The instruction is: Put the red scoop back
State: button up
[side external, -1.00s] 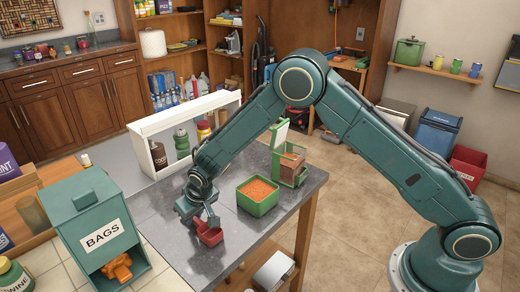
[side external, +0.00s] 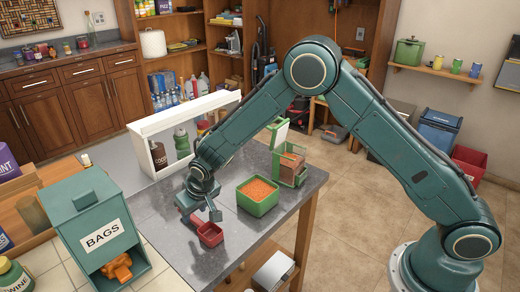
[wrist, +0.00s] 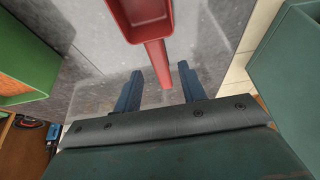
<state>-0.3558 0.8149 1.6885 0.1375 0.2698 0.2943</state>
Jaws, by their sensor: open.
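The red scoop (side external: 210,235) lies on the grey table in front of the green tub, in the side external view. In the wrist view, the scoop's bowl (wrist: 148,14) is at the top centre and its handle points down into the gap between my fingers. My gripper (side external: 199,211) is over the handle end in the side external view. The wrist view shows my gripper (wrist: 161,72) open, with a blue finger on each side of the handle and clear space between. The gripper partly hides the handle in the side external view.
A green tub of orange grains (side external: 258,194) stands right of the scoop; a green-framed bin (side external: 290,166) is behind it. A teal BAGS box (side external: 95,222) is at the left. A white shelf with bottles (side external: 150,135) stands behind my gripper. The front table surface is clear.

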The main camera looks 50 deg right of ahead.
jog(key=v, duration=0.9)
jog(key=shift+r, duration=0.2)
dwell(0.3)
notch_tip(320, 180, up, 9)
send_over(205, 226)
jog(key=s+d, duration=0.5)
jog(key=s+d+r, duration=0.6)
jog(key=s+r, duration=0.1)
jog(key=s, duration=0.1)
jog(key=s+d+r, duration=0.1)
jog(key=s+d, duration=0.1)
jog(key=s, duration=0.8)
jog(key=s+d+r+t, duration=0.1)
jog(key=s+d, duration=0.2)
jog(key=s, duration=0.7)
jog(key=shift+d+r, duration=0.2)
jog(key=shift+r, duration=0.1)
jog(key=shift+c, duration=0.2)
